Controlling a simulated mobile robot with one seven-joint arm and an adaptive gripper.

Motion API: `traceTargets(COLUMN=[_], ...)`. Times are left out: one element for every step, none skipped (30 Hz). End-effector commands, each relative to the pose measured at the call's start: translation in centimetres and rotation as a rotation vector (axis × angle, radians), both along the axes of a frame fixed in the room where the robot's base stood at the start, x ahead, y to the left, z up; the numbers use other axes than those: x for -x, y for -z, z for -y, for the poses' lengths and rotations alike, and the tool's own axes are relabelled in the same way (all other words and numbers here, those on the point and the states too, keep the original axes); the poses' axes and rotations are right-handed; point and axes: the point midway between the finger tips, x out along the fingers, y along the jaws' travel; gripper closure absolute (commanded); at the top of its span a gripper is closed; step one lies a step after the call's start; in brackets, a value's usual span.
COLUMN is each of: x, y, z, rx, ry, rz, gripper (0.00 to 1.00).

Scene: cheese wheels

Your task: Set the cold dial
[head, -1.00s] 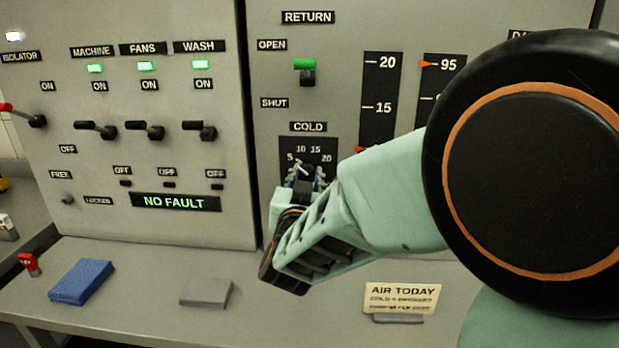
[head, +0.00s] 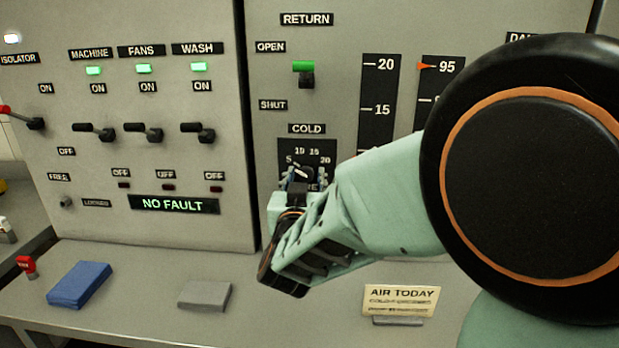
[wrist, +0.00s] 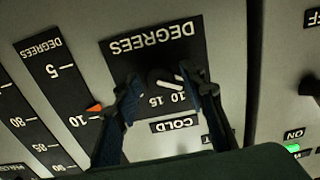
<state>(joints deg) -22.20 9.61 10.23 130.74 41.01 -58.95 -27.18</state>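The cold dial is a dark round knob with a white pointer on a black scale plate (head: 323,149) marked 5, 10, 15, 20, under a COLD label. The knob (wrist: 163,79) shows from close up in the wrist view, which sees the panel upside down. Its pointer leans towards the low side, around 10; the exact reading is unclear. My gripper (wrist: 163,92) is open, with one blue-padded finger on each side of the knob. I cannot tell whether either finger touches it. In the head view my gripper (head: 300,182) covers the lower part of the dial.
A sign headed AIR TODAY (head: 401,298) stands on the shelf; its smaller lines are too blurred to read. A green RETURN lever (head: 303,68) is above the dial. Black gauges (head: 380,110) are to its right. A grey block (head: 205,295) and blue cloth (head: 80,284) lie on the shelf.

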Motion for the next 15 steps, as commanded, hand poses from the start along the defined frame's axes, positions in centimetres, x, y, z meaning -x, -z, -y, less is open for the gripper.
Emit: traceTargets(x=[0.0, 0.0, 0.0, 0.0, 0.0, 0.0, 0.0, 0.0, 0.2, 0.4, 0.6, 1.1, 1.5, 2.0, 2.7], y=[0.0, 0.0, 0.0, 0.0, 0.0, 0.0, 0.0, 0.0, 0.0, 0.0, 0.0, 0.0, 0.0, -0.1, 0.0], z=[0.0, 0.0, 0.0, 0.0, 0.0, 0.0, 0.0, 0.0, 0.0, -0.1, -0.1, -0.1, -0.1, -0.1, -0.1], rx=[0.000, -0.001, -0.001, -0.001, -0.001, -0.001, -0.001, -0.001, -0.001, -0.001, -0.001, -0.001, -0.001, -0.001, 0.000], ry=[0.000, 0.000, 0.000, 0.000, 0.000, 0.000, 0.000, 0.000, 0.000, -0.001, -0.001, -0.001, -0.001, -0.001, -0.002], rz=[0.000, 0.000, 0.000, 0.000, 0.000, -0.001, -0.001, -0.001, -0.001, 0.000, 0.000, 0.000, 0.000, 0.001, 0.000], gripper=[0.57, 0.57, 0.57, 0.57, 0.57, 0.57, 0.57, 0.57, 0.57, 0.57, 0.57, 0.57, 0.57, 0.57, 0.57])
